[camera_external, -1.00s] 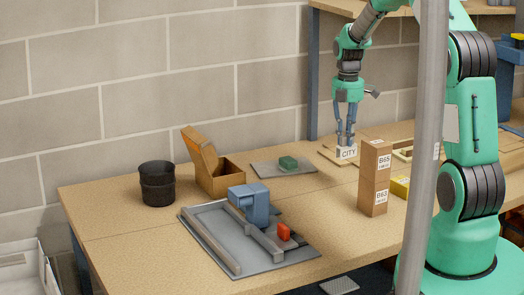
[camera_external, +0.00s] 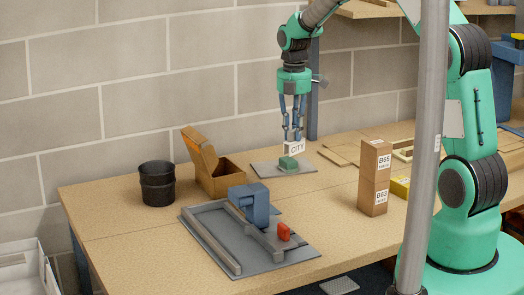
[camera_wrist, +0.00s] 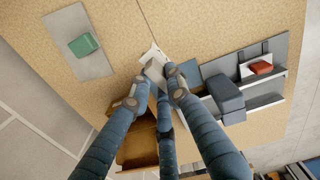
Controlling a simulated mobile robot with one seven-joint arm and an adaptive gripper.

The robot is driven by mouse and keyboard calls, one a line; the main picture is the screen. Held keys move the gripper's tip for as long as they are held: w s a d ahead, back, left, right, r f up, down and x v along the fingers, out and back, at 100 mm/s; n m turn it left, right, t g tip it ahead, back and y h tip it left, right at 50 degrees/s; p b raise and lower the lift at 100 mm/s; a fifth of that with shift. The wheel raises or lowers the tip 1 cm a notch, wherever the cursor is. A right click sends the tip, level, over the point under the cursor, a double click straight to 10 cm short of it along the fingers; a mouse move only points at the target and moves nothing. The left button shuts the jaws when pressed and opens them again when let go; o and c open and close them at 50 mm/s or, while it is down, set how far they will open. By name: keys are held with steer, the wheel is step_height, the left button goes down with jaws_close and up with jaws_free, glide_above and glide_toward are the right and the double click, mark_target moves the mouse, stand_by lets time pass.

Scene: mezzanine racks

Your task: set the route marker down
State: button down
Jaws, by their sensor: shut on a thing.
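The route marker (camera_external: 296,149) is a small white card reading "CITY". My gripper (camera_external: 293,137) points down and is shut on its top. It is held up, and in the external view it overlaps the far side of the green block (camera_external: 288,163) on a thin grey plate (camera_external: 265,170). In the wrist view the marker (camera_wrist: 154,62) shows between my fingertips (camera_wrist: 155,88), apart from the plate (camera_wrist: 97,66) and the green block (camera_wrist: 83,45). My fingers hide part of the marker.
A tall carton stack (camera_external: 374,180) stands at right. An open cardboard box (camera_external: 230,174) and black bin (camera_external: 157,183) stand at left. A grey tray (camera_external: 200,243) with a blue device (camera_external: 250,204) and red block (camera_external: 284,231) lies in front. The tabletop between tray and cartons is clear.

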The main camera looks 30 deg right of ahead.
steer(key=s+a+n+p, duration=0.15)
steer(key=s+a, duration=0.35)
steer(key=a, duration=0.7)
steer(key=s+a+n+p, duration=0.15)
steer(key=s+a, duration=0.35)
steer(key=a, duration=0.7)
steer(key=s+a+n, duration=0.2)
steer(key=s+a, duration=0.3)
steer(key=a, duration=0.7)
step_height(320, 180, down, 10)
steer(key=shift+w, duration=0.35)
steer(key=shift+r, duration=0.1)
steer(key=w+a+f, duration=0.1)
steer(key=w+a, duration=0.7)
steer(key=w, duration=0.5)
steer(key=shift+w+a+f+p, duration=0.25)
steer(key=shift+a+p, duration=0.05)
steer(key=shift+a, duration=0.05)
steer(key=shift+f, duration=0.1)
steer(key=shift+f, duration=1.65)
